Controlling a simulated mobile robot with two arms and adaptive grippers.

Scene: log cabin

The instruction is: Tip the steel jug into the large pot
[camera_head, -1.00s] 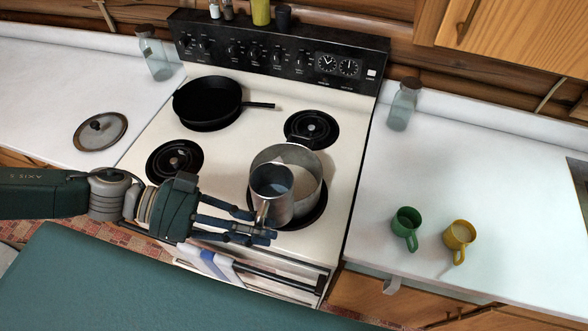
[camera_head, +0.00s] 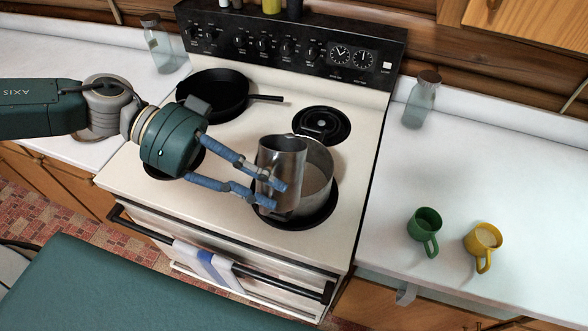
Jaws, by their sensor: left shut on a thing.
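The steel jug (camera_head: 283,160) is held by my left gripper (camera_head: 273,194), whose blue fingers are shut on its lower part. The jug is in front of and partly over the large pot (camera_head: 319,177), overlapping its left side. It shows mostly side-on with its mouth leaning away from me, and its inside is hardly visible. The pot stands on the front right burner. Its inner right wall shows; the jug hides its left part. I cannot tell whether anything flows or whether jug and pot touch. My right gripper is not in view.
A black frying pan (camera_head: 212,97) sits on the back left burner; the back right burner (camera_head: 321,125) is bare. A green mug (camera_head: 424,228) and a yellow mug (camera_head: 482,243) stand on the right counter. A glass bottle (camera_head: 420,100) stands behind them, with clear counter around.

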